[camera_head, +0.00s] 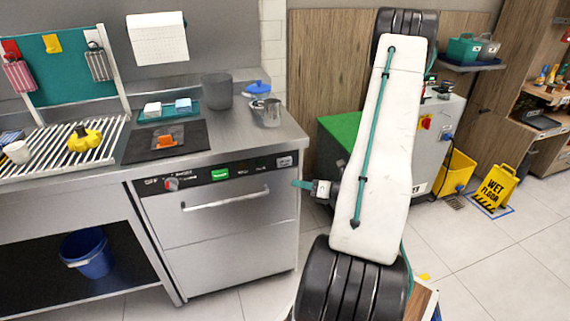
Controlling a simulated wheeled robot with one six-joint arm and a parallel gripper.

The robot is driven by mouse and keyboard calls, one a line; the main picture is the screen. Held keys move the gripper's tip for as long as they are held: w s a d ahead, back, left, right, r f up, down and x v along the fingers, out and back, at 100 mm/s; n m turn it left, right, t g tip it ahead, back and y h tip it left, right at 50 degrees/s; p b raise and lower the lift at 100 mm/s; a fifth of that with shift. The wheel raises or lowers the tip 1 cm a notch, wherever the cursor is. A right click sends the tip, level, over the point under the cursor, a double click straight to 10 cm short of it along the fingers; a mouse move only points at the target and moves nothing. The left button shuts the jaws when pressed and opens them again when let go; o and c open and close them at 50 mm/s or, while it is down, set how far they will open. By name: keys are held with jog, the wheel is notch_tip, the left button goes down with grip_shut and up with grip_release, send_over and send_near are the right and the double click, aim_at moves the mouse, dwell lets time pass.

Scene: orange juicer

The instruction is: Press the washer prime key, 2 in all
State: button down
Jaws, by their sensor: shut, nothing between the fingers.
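The washer (230,225) is a steel front-loading machine under the counter, with a bar handle across its door. Its dark control panel (245,171) has a dial with a red part by the word OFF, a green display (220,174) and small keys towards the right. A pale labelled key or plate (286,161) is at the panel's right end; its text is too small to read. My gripper (299,184) shows as a small teal tip, shut and empty, pointing left by the washer's right front edge. It appears apart from the keys. My white arm link hides part of the wrist.
The counter holds a grey pot (217,91), a metal jug (271,112) and a dark mat (166,141) with an orange item. A blue bucket (86,254) stands under the left counter. A yellow wet-floor sign (493,188) stands at right.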

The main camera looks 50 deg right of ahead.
aim_at(281, 164)
jog(key=shift+w+d, duration=0.1)
jog(key=shift+w+d, duration=0.75)
jog(key=shift+w, duration=0.45)
jog(key=shift+w+d, duration=0.7)
jog(key=shift+w, duration=0.55)
jog(key=shift+w+d, duration=0.75)
jog(key=shift+w, duration=0.45)
jog(key=shift+w, duration=0.1)
jog(key=shift+w+d, duration=0.25)
jog(key=shift+w+d, duration=0.25)
jog(key=shift+w, duration=0.15)
dwell(0.3)
jog(key=shift+s+a, duration=0.5)
jog(key=shift+s, duration=0.25)
